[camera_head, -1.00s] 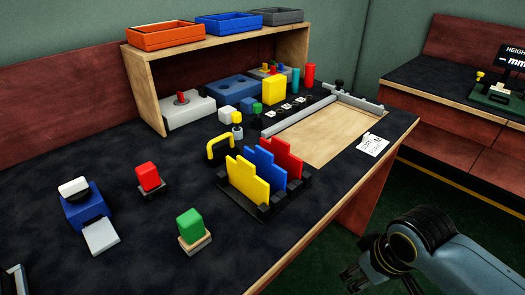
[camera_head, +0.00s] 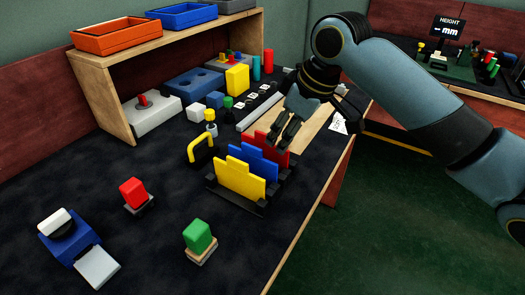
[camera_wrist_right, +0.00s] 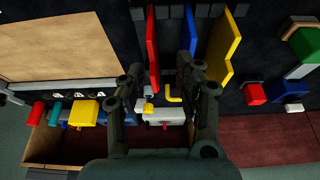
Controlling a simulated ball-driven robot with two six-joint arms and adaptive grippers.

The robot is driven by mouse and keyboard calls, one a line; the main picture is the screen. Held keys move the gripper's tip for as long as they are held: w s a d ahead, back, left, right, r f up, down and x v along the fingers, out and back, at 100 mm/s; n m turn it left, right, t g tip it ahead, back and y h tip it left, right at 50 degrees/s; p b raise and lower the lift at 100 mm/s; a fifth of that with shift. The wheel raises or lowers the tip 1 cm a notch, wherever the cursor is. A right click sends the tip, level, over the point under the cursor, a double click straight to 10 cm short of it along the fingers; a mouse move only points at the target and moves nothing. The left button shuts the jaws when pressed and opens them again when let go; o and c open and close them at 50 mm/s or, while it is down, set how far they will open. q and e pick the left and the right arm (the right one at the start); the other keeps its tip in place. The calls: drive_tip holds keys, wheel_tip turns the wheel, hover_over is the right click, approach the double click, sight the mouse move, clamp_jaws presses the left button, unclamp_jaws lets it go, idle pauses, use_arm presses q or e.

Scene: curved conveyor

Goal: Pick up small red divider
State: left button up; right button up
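The red divider (camera_head: 275,156) stands upright at the back of a black rack (camera_head: 238,199), behind the blue divider (camera_head: 240,153) and the yellow divider (camera_head: 238,178). My right gripper (camera_head: 281,138) points down just above the red divider and hides part of it. In the right wrist view the red divider (camera_wrist_right: 153,42) shows between the two spread fingers of the right gripper (camera_wrist_right: 162,68). The right finger overlaps the blue divider (camera_wrist_right: 190,30). The gripper is open and holds nothing; I cannot tell whether it touches a divider. My left gripper is not in view.
A yellow handle (camera_head: 201,147) stands left of the rack. A red block (camera_head: 133,193) and a green block (camera_head: 197,236) stand on small bases in front. A wooden shelf (camera_head: 108,100) with trays is at the back. The table's right edge runs close to the rack.

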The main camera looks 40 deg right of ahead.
sight(265, 152)
drive_tip(key=shift+w+d+r, duration=0.45)
drive_tip(key=shift+w+r, duration=0.2)
drive_tip(key=shift+w, duration=0.1)
drive_tip(key=x, duration=0.2)
drive_tip(key=b+x, duration=0.1)
drive_tip(key=x, duration=0.2)
drive_tip(key=shift+w+f, duration=0.1)
drive_tip(key=shift+w, duration=0.35)
drive_tip(key=x, duration=0.1)
drive_tip(key=b+x, duration=0.1)
drive_tip(key=x, duration=0.3)
drive_tip(key=shift+s+a, duration=0.2)
drive_tip(key=shift+a, duration=0.2)
clamp_jaws()
